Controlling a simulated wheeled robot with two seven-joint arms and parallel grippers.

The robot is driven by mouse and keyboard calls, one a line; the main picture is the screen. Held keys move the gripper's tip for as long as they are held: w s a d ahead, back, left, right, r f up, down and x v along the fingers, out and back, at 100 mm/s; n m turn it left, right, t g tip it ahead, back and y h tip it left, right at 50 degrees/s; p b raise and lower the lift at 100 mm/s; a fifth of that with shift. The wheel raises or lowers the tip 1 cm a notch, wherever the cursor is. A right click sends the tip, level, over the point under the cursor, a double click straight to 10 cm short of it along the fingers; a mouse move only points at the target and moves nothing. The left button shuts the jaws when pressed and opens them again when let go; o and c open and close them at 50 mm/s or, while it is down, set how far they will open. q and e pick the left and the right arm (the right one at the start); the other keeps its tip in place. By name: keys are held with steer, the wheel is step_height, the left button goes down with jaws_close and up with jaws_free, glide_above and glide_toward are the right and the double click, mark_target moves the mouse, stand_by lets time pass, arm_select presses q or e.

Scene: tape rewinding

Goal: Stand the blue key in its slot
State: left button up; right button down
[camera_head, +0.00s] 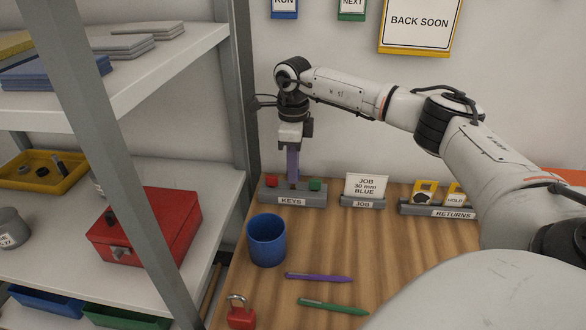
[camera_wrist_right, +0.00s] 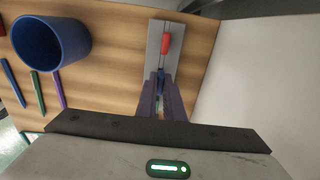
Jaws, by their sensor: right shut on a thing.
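The grey key rack labelled KEYS (camera_head: 292,201) stands at the back left of the table. A red key (camera_head: 271,182) is at its left end and a green key (camera_head: 315,185) at its right end. My right gripper (camera_head: 293,180) points down over the rack's middle, between them. My left gripper is not in view.
A blue cup (camera_head: 266,242) stands in front of the rack. A purple pen (camera_head: 318,277), a green pen (camera_head: 333,306) and a red padlock (camera_head: 241,315) lie nearer. The JOB card (camera_head: 366,186) and RETURNS rack (camera_head: 440,210) stand to the right. A shelf post (camera_head: 240,90) rises close left.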

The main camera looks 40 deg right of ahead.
steer(key=shift+f+b, duration=0.55)
steer(key=shift+f, duration=0.65)
stand_by(0.5)
stand_by(0.4)
steer(key=c, duration=1.3)
jaws_free()
steer(key=shift+c, duration=0.2)
steer(key=shift+r+p, duration=0.75)
steer(key=shift+r, duration=3.3)
